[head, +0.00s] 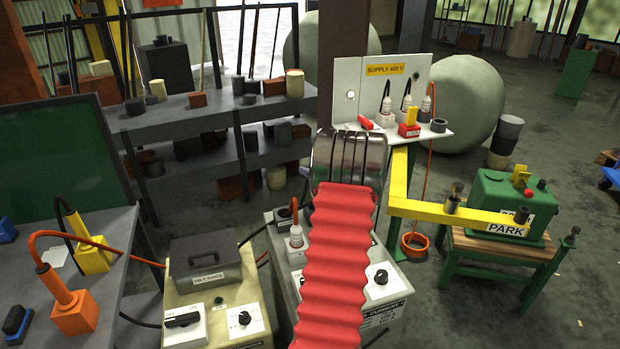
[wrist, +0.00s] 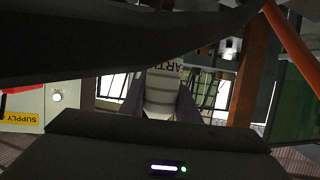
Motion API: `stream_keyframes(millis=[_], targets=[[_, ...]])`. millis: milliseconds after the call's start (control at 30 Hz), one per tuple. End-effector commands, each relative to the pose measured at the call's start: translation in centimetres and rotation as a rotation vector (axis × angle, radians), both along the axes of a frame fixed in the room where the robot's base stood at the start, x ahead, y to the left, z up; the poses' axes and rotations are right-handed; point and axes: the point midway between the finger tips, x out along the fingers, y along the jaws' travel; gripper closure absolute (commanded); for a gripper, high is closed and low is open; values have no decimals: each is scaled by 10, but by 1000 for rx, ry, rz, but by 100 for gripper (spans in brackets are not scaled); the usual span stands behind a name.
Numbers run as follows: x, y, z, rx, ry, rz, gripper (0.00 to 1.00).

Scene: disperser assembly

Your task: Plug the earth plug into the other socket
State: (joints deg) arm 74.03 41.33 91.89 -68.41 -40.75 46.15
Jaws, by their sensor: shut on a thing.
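In the wrist view my gripper (wrist: 162,108) is shut on a pale, ribbed plug (wrist: 163,88). Dark lettering above it, partly hidden, appears to read "EARTH". In the head view my gripper and the held plug are hidden behind my red-sleeved arm. An empty-looking dark round socket (head: 439,125) sits at the right end of the white supply shelf. Another dark socket (head: 284,214) is on top of the grey box left of my arm, near a white plug (head: 296,240) standing there. I cannot tell which socket is the earth one.
The supply panel (head: 385,69) carries several white plugs and a red lock block (head: 409,130). A beige box (head: 215,275) stands at front left, beside a grey bench (head: 112,236).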

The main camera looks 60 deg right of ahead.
Motion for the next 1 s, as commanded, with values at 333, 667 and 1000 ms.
stream_keyframes(millis=[333, 667, 1000], targets=[[0, 0, 1, -1, -2, 0, 99], [9, 5, 3, -1, -2, 9, 99], [92, 73, 14, -1, -2, 89, 99]])
